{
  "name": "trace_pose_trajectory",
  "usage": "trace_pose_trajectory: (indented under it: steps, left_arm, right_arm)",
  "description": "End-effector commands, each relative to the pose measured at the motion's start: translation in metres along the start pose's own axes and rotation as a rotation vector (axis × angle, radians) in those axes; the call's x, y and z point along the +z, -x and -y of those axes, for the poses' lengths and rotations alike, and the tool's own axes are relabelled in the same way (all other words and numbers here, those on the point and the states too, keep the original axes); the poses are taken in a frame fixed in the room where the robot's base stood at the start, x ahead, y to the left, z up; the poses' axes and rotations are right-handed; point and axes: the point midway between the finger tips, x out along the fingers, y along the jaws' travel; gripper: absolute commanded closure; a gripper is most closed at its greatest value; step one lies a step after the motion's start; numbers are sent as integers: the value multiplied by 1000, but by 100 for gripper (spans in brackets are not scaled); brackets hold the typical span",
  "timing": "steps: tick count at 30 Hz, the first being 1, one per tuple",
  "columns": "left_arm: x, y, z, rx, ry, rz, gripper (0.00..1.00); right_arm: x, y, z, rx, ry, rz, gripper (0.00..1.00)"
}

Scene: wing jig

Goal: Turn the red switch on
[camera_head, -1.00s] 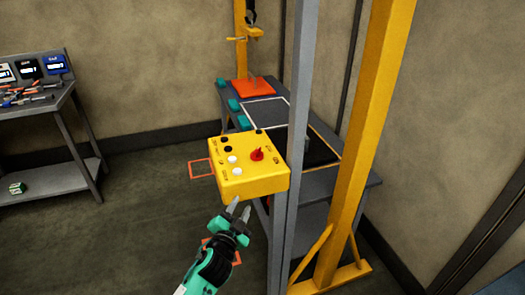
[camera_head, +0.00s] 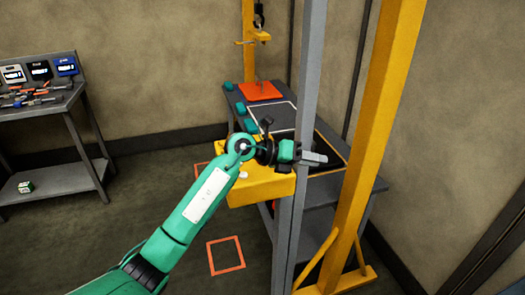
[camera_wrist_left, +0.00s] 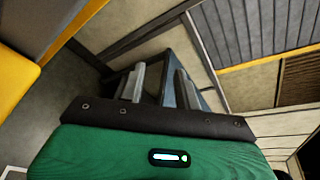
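The yellow control box (camera_head: 262,188) is mounted beside a grey post in the head view. My left arm and gripper cover most of its top face, and the red switch is hidden behind them. One white button (camera_head: 243,175) still shows. My left gripper (camera_head: 322,158) lies above the box, pointing right, with its fingers in front of the grey post. In the left wrist view its two fingers (camera_wrist_left: 160,86) stand apart with nothing between them. A yellow surface (camera_wrist_left: 18,70), probably the box, shows at the left there. My right gripper is in neither view.
The grey post (camera_head: 303,80) and a yellow upright (camera_head: 378,110) stand close to the gripper. Behind is a grey table with an orange plate (camera_head: 258,91) and teal blocks. A tool bench (camera_head: 40,112) stands at the left. The floor between is open.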

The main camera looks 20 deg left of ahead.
Motion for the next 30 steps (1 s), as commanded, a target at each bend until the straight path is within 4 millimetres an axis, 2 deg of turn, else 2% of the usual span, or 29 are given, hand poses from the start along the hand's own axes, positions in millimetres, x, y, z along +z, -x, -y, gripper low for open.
trace_pose_trajectory:
  steps: [5, 9, 12, 15, 18, 23, 30]
  left_arm:
    - [30, 31, -32, 341, -133, -202, 67]
    - [59, 75, -52, 628, -161, -320, 67]
    - [77, 109, -58, 799, -147, -372, 67]
    - [88, 134, -60, 920, -124, -403, 67]
    - [94, 149, -59, 986, -105, -418, 67]
    - [94, 151, -66, 1010, -96, -426, 67]
    - [80, 131, -100, 1006, -93, -429, 67]
  right_arm:
    - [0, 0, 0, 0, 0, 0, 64]
    - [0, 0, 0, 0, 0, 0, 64]
    - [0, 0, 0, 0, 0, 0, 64]
    - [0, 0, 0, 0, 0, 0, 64]
    - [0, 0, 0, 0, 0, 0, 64]
    - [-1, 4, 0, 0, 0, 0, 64]
    - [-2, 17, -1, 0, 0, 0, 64]
